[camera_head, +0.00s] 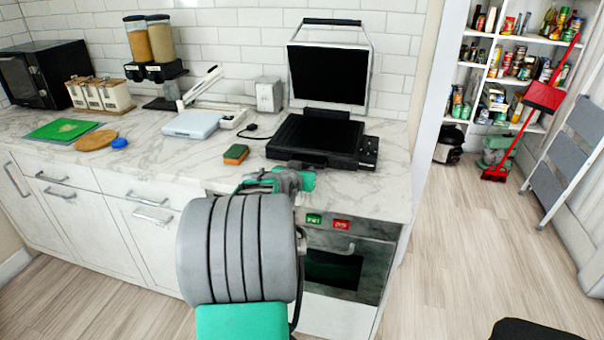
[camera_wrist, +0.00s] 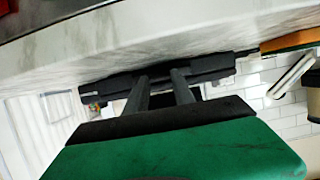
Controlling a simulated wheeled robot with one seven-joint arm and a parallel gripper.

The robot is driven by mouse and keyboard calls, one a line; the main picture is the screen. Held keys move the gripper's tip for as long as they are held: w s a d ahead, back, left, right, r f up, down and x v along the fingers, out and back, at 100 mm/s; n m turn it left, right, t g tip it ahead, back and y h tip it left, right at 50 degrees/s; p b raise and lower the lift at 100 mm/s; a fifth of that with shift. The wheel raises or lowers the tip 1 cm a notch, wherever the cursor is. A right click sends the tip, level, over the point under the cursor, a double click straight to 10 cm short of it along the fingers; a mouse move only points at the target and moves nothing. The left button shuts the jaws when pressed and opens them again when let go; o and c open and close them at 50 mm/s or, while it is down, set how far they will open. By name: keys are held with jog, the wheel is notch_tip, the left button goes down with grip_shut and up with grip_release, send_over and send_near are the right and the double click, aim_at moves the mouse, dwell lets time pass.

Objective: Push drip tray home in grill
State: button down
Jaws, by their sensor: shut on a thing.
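The black grill (camera_head: 312,138) stands on the marble counter with its lid (camera_head: 328,74) raised. My gripper (camera_head: 299,166) is at the grill's front edge, and my arm hides part of that area in the head view. In the wrist view my gripper's two fingers (camera_wrist: 159,80) reach to the low dark front of the grill (camera_wrist: 210,66) and are shut on a dark piece there, which I take as the drip tray (camera_wrist: 158,77). The tray is hard to tell apart from the grill body, and how far it sits inside is not clear.
A green and orange sponge (camera_head: 236,154) lies left of the grill. The oven front (camera_head: 345,262) is below the counter edge.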

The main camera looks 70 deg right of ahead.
aim_at(307, 164)
jog(key=shift+w+d+b, duration=0.15)
jog(key=shift+d+b, duration=0.1)
jog(key=shift+d, duration=0.55)
jog(key=shift+w+d+b, duration=0.1)
jog(key=shift+d+b, duration=0.1)
jog(key=shift+d, duration=0.6)
jog(key=c, duration=1)
grip_release()
jog(key=shift+o, duration=0.2)
jog(key=shift+a, duration=0.1)
jog(key=v, duration=0.7)
jog(key=shift+a+r, duration=0.15)
jog(key=shift+a, duration=0.2)
